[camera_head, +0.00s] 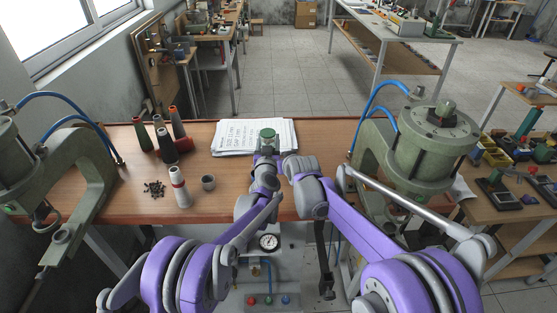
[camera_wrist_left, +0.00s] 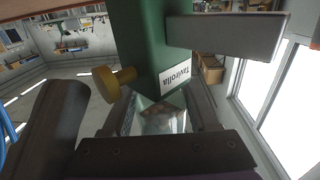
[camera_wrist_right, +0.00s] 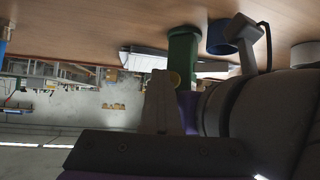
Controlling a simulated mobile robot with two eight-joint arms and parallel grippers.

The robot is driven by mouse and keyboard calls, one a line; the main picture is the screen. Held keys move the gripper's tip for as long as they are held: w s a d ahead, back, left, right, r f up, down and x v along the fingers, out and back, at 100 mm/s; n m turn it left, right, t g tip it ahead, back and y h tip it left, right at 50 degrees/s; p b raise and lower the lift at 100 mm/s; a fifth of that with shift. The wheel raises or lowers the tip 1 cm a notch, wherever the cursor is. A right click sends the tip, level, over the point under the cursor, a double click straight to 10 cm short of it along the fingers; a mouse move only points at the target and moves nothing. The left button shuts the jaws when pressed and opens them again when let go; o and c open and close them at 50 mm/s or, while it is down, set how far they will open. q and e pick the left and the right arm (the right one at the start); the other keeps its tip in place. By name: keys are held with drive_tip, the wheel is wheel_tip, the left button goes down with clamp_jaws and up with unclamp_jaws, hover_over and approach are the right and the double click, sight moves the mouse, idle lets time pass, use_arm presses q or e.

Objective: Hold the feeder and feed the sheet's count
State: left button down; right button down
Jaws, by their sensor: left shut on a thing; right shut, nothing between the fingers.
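The green feeder (camera_head: 268,134) stands upright in front of the printed sheet (camera_head: 222,138), whose lines are too small to read. In the left wrist view the feeder (camera_wrist_left: 150,40) shows a white label, a yellow knob and a grey plate. My left gripper (camera_head: 266,150) is shut on the feeder; its grip is partly hidden in the head view. My right gripper (camera_wrist_right: 160,85) is shut and empty, close to the feeder (camera_wrist_right: 183,48) and its yellow knob in the right wrist view. I cannot tell whether it touches the knob.
Green presses stand left (camera_head: 92,160) and right (camera_head: 432,145), with blue hoses.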

drive_tip(key=shift+w+a, duration=0.65)
drive_tip(key=shift+a, duration=0.25)
idle(0.9)
drive_tip(key=shift+s, duration=0.1)
drive_tip(key=shift+s+d, duration=0.35)
drive_tip(key=shift+s, duration=0.3)
drive_tip(key=shift+s+d, duration=0.35)
drive_tip(key=shift+s, duration=0.25)
drive_tip(key=shift+s+d, duration=1.8)
drive_tip(key=shift+d, duration=0.1)
